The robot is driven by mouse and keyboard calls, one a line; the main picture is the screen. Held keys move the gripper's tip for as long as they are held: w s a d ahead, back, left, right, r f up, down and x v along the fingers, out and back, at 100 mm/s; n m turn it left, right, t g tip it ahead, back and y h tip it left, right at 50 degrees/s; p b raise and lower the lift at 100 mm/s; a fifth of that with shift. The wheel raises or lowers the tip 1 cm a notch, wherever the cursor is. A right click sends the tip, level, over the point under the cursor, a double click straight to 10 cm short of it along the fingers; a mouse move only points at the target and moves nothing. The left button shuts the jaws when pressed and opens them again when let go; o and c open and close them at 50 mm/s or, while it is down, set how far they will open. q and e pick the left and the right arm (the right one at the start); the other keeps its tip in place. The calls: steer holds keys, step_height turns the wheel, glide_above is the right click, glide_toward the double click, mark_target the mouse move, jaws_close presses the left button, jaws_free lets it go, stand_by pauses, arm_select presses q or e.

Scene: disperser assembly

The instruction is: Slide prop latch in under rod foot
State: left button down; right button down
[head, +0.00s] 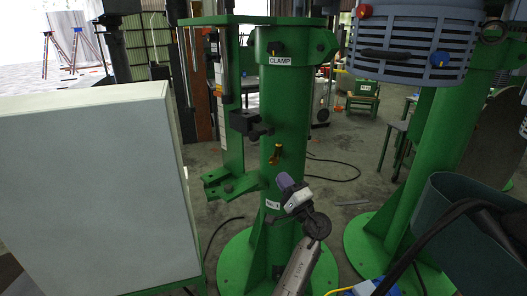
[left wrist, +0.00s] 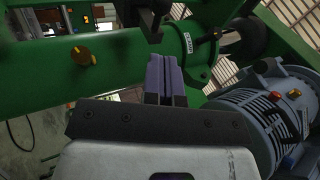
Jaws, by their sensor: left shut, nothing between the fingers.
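My left gripper (head: 287,182) has purple fingertips and is in front of the green column (head: 290,100), low on it. In the left wrist view the purple fingers (left wrist: 165,80) are together and hold nothing. A brass knob (head: 275,153) sits on the column just above the fingertips; it also shows in the left wrist view (left wrist: 83,55). A black block (head: 245,122) juts from the column's left side, higher up. A thin vertical rod (head: 193,65) hangs left of it, above a green bracket (head: 228,186). I cannot tell which part is the prop latch or the rod foot. My right gripper is out of view.
A large pale panel (head: 95,190) fills the left. A blue-grey motor (head: 415,45) on a second green column (head: 415,185) stands at the right. A dark green bin (head: 455,225) with a black hose is at the lower right. Cables lie on the floor.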

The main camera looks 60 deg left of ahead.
mark_target(256, 140)
arm_select(q)
steer(key=x, duration=1.4)
steer(key=shift+b, duration=0.4)
steer(key=shift+a+f, duration=0.1)
steer(key=s+a+b, duration=0.1)
steer(key=a+b, duration=0.1)
steer(key=a, duration=0.4)
steer(key=shift+s, duration=0.3)
steer(key=shift+f, duration=0.1)
